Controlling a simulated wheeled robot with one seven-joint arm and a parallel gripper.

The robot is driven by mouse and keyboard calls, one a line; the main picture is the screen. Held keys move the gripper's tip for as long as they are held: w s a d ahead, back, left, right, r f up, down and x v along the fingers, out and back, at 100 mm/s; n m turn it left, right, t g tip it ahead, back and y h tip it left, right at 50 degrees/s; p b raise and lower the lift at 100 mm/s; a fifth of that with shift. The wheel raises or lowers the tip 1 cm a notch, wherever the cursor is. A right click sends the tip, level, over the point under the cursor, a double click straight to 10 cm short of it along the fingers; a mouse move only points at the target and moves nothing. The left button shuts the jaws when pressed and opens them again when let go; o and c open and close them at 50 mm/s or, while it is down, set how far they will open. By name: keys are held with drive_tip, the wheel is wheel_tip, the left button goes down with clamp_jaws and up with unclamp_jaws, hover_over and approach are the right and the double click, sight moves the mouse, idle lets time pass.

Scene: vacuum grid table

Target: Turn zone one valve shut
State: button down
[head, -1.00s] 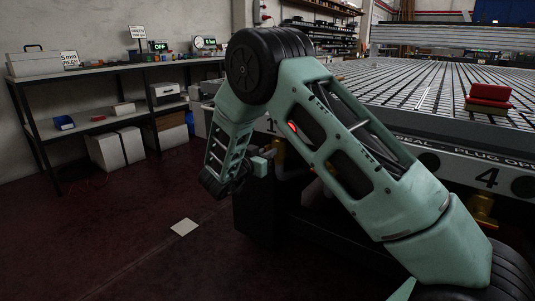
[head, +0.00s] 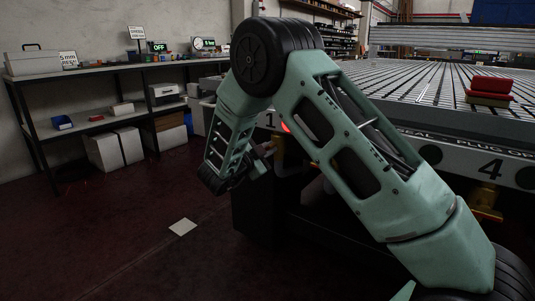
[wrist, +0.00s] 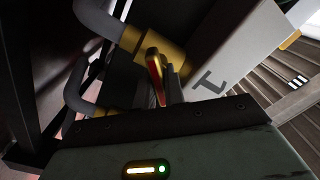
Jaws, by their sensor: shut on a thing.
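The zone one valve is a brass fitting (wrist: 140,42) below the table's edge panel, beside the number 1 (wrist: 207,80) in the wrist view. Its slim lever (wrist: 154,68), red and gold, stands out from the body. In the wrist view my gripper (wrist: 167,88) is shut on this lever, with a dark finger showing against its side. In the head view my gripper (head: 264,158) is at the valve (head: 279,148), under the left end of the panel. My own arm hides part of the valve there, and the jaws are small and dark.
Dark hoses (wrist: 92,15) run from the brass fitting, close beside my gripper. The grid table (head: 440,75) fills the right, with a red block (head: 491,86) on it and another yellow valve (head: 485,201) near number 4. Shelving (head: 95,70) stands left; the floor between is mostly open.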

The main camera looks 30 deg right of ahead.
drive_tip(key=m+b, duration=0.1)
drive_tip(key=m, duration=0.1)
drive_tip(key=m+b, duration=0.2)
drive_tip(key=shift+s+f+m, duration=0.1)
drive_tip(key=shift+f+m, duration=0.2)
drive_tip(key=shift+f, duration=0.05)
drive_tip(key=m+b, duration=0.4)
idle(0.4)
drive_tip(key=c, duration=1.5)
unclamp_jaws()
drive_tip(key=shift+r, duration=0.1)
drive_tip(key=shift+a, duration=0.1)
drive_tip(key=p+v, duration=0.5)
drive_tip(key=v, duration=1.2)
drive_tip(key=shift+s+a, duration=0.1)
drive_tip(key=shift+a, duration=0.05)
